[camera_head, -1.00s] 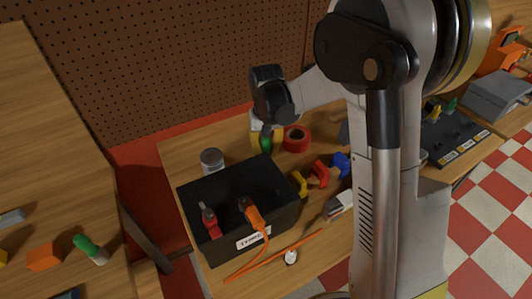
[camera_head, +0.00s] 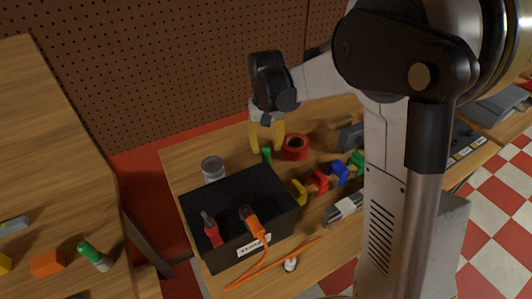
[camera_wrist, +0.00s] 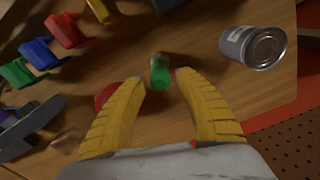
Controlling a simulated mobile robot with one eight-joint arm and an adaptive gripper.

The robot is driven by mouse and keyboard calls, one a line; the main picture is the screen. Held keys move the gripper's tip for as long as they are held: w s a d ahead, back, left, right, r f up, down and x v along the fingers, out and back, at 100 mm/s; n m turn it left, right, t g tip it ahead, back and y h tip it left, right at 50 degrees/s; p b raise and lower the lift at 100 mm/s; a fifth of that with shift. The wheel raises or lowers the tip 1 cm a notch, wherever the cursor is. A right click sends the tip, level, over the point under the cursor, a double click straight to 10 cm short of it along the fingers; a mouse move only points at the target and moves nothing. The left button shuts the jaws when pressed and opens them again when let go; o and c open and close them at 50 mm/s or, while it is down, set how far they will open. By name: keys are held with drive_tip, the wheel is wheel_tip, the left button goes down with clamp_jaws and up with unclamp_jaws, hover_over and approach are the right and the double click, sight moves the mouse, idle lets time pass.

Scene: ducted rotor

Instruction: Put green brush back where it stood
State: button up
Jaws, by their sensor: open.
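A small green object, possibly the green brush (camera_head: 266,153), stands on the workbench behind the black box in the head view. In the wrist view the same green piece (camera_wrist: 160,76) shows between the two yellow fingers, with gaps on both sides. My gripper (camera_head: 266,148) is open above and around it, pointing down at the bench. Its lower end is partly hidden by the box in the head view. Another green-handled piece with a pale end (camera_head: 95,256) lies on the left table. I cannot tell for certain which is the brush.
The black box (camera_head: 215,245) holds red and orange tools. A metal can (camera_head: 213,168) stands left of my gripper, and a red tape roll (camera_head: 296,146) lies close on its right. Yellow, red, blue and green clamps (camera_head: 319,181) line the bench. A perforated panel (camera_head: 150,70) stands behind.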

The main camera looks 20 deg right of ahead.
wheel_tip(320, 180, up, 6)
drive_tip(key=shift+f+p, duration=0.25)
drive_tip(key=shift+p, duration=0.3)
drive_tip(key=shift+s+r, duration=0.25)
drive_tip(key=shift+r, duration=0.1)
drive_tip(key=s+r+t, duration=0.1)
drive_tip(key=s+t, duration=0.1)
drive_tip(key=s, duration=0.4)
drive_tip(key=s+r+n+t, duration=0.1)
drive_tip(key=s+r+t, duration=0.1)
drive_tip(key=s, duration=0.5)
drive_tip(key=s+r+t, duration=0.2)
drive_tip(key=s+t, duration=0.1)
drive_tip(key=s, duration=0.4)
drive_tip(key=shift+s+r, duration=0.2)
drive_tip(key=shift+s, duration=0.1)
